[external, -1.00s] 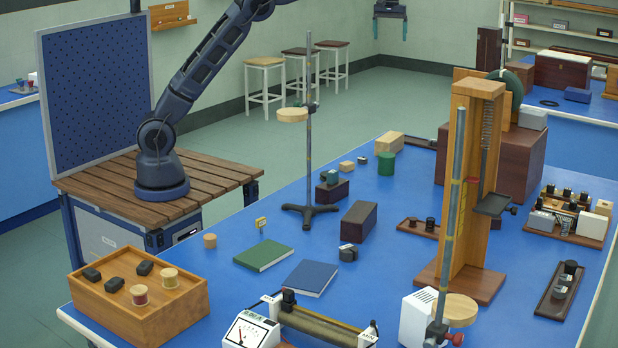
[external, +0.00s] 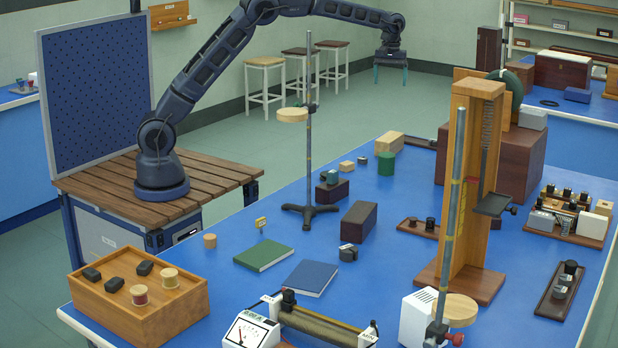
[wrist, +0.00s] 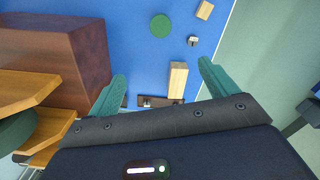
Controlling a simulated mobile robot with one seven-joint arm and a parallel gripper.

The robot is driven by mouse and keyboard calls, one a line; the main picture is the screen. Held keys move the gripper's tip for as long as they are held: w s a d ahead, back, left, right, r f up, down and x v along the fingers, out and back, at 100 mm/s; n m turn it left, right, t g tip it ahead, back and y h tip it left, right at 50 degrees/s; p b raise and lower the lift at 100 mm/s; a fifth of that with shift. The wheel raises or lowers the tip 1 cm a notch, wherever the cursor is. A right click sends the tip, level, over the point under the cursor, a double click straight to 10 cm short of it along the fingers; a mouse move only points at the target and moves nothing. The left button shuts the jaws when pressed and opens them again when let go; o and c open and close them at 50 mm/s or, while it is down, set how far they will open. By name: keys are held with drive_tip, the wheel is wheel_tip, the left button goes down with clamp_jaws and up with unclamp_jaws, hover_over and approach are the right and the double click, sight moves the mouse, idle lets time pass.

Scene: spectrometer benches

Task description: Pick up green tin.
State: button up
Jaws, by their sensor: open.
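The green tin (external: 386,163) is a short cylinder standing upright on the blue bench top, towards its far edge. In the wrist view the green tin (wrist: 161,27) shows as a round top near the upper edge, ahead of the fingers. My gripper (external: 390,80) is in the air, well above the tin. Its green fingers are apart with nothing between them, and it also shows in the wrist view (wrist: 162,74).
A wooden block (external: 389,142) stands just behind the tin, and small blocks (external: 347,166) lie to its left. A large dark red-brown box (external: 525,160) is to the right. A rod stand (external: 309,150) rises to the left. Bare blue surface lies in front of the tin.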

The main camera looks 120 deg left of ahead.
hover_over(387, 154)
wheel_tip(387, 154, down, 23)
drive_tip(key=shift+w+d+r, duration=0.1)
drive_tip(key=shift+w+r, duration=0.05)
wheel_tip(387, 154, down, 10)
drive_tip(key=shift+d+f, duration=0.15)
drive_tip(key=shift+f, duration=0.1)
drive_tip(key=c, duration=1.1)
